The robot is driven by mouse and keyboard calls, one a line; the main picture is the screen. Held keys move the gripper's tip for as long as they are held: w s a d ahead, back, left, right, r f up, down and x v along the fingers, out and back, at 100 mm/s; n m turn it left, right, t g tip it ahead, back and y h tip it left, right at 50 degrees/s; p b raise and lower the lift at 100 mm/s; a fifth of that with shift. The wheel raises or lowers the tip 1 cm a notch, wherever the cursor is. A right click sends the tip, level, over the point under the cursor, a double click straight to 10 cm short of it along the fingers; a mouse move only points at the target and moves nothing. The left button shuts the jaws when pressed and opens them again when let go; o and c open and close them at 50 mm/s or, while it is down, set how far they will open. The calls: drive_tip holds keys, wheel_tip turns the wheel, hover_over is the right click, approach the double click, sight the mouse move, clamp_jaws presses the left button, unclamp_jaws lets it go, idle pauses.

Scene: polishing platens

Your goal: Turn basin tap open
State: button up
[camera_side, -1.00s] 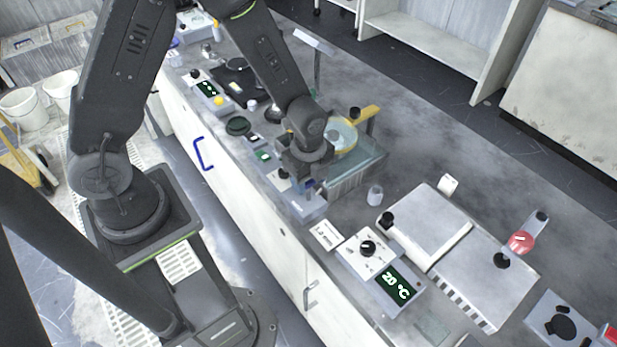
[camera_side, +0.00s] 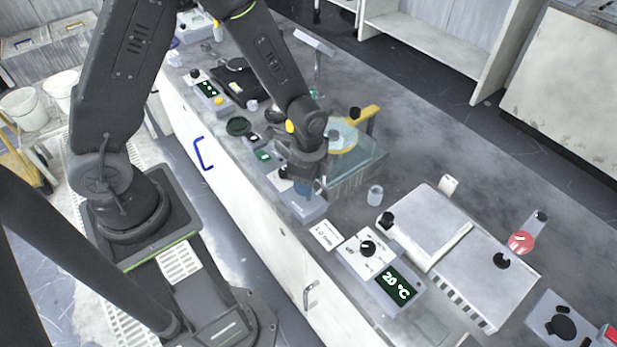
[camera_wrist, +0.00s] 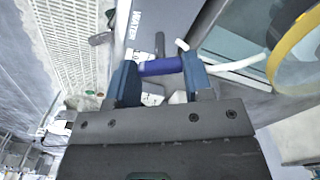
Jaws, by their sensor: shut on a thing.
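The basin tap's blue handle (camera_wrist: 161,66) lies between the two blue jaws of my gripper (camera_wrist: 160,75) in the wrist view. The jaws are closed on its ends. A "WATER" label (camera_wrist: 134,24) is just beyond the tap, and a dark rod (camera_wrist: 159,44) lies close to the handle. In the side view my gripper (camera_side: 309,187) is low over the bench, at the near side of the clear-walled basin (camera_side: 357,178). The tap itself is hidden there behind the gripper. The tap's angle cannot be read clearly.
A white tube (camera_wrist: 235,65) runs right from beside the jaws. A yellow-rimmed disc (camera_side: 341,151) stands at the basin, close to my wrist. A small grey cup (camera_side: 375,196) and a control box reading 20 °C (camera_side: 395,287) stand to the right.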

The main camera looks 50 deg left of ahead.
drive_tip(key=n, duration=0.5)
drive_tip(key=shift+n, duration=2.5)
drive_tip(key=o, duration=0.9)
wheel_tip(320, 180, up, 14)
drive_tip(key=shift+f, duration=0.1)
